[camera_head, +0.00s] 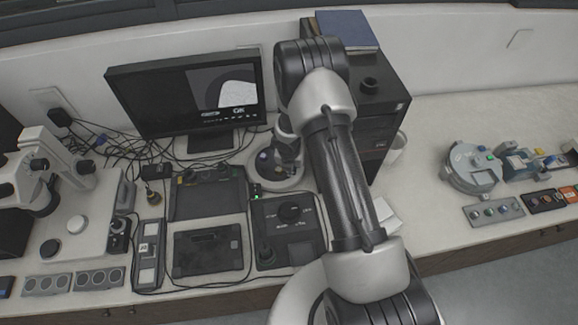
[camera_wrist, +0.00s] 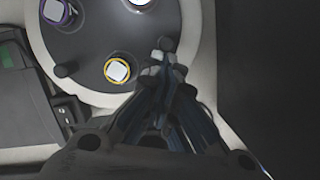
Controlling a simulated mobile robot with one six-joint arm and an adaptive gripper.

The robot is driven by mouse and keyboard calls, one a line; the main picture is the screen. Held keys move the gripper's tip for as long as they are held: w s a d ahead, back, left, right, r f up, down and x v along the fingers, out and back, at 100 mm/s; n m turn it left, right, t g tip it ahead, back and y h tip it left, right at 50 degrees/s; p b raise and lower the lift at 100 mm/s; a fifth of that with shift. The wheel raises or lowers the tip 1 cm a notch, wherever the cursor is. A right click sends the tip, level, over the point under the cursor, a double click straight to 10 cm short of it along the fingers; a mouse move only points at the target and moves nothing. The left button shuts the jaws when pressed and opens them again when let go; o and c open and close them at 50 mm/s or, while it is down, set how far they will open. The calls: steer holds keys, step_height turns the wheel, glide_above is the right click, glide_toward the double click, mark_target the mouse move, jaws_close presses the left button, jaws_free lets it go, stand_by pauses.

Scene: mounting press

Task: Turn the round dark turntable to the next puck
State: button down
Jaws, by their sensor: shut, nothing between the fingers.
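The round dark turntable (camera_wrist: 95,35) fills the upper part of the wrist view, set in a pale round housing. It also shows in the head view (camera_head: 281,170), partly hidden by my arm. It carries a white puck with a yellow ring (camera_wrist: 117,71), a white puck with a purple ring (camera_wrist: 56,11) and another pale puck cut off at the top edge. Short dark pegs stand near its rim, one at left (camera_wrist: 67,70) and one at right (camera_wrist: 165,43). My gripper (camera_wrist: 166,62) is shut and empty, its tips close by the right peg; whether they touch it I cannot tell.
A monitor (camera_head: 188,95) stands behind, left of my arm. A black cabinet (camera_head: 383,105) stands to the right. Dark control boxes (camera_head: 207,250) lie in front of the turntable, with loose cables to the left. A microscope (camera_head: 55,190) stands at far left.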

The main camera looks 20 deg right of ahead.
steer(key=shift+w+d+p, duration=0.25)
steer(key=shift+d+p, duration=0.2)
steer(key=shift+p, duration=0.35)
